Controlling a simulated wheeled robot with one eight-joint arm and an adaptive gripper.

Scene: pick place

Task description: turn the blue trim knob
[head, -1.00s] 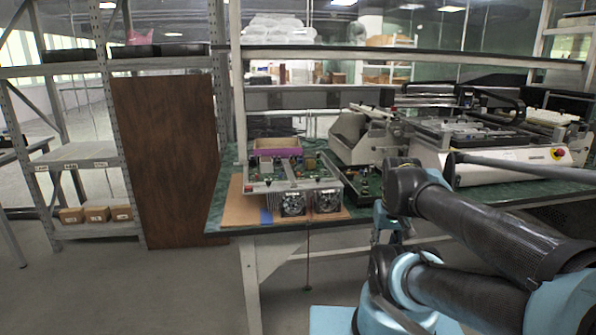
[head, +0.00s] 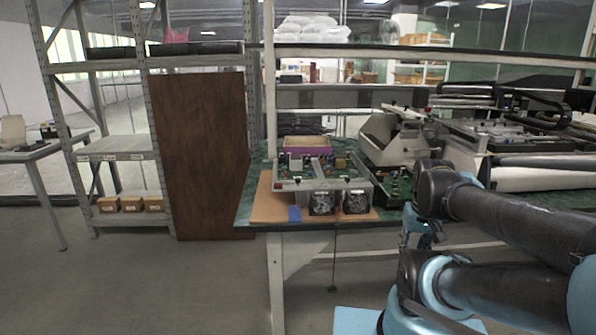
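An open electronics chassis (head: 290,184) with circuit boards and two dark fans at its front lies on a brown board on the green workbench. Small coloured parts stand on its boards, but I cannot make out a blue trim knob among them. A flat blue patch (head: 294,214) lies at the front of the brown board, left of the fans. My arm is folded at the right. What looks like my gripper (head: 416,238) hangs below its dark wrist, right of the chassis and apart from it. Its fingers are too small and partly hidden to read.
A purple-edged tray (head: 307,152) sits behind the chassis. A second green circuit board (head: 393,184) lies to its right, near large grey machines (head: 400,140). A brown panel (head: 202,155) and a shelf rack stand left of the bench (head: 258,172). The floor in front is clear.

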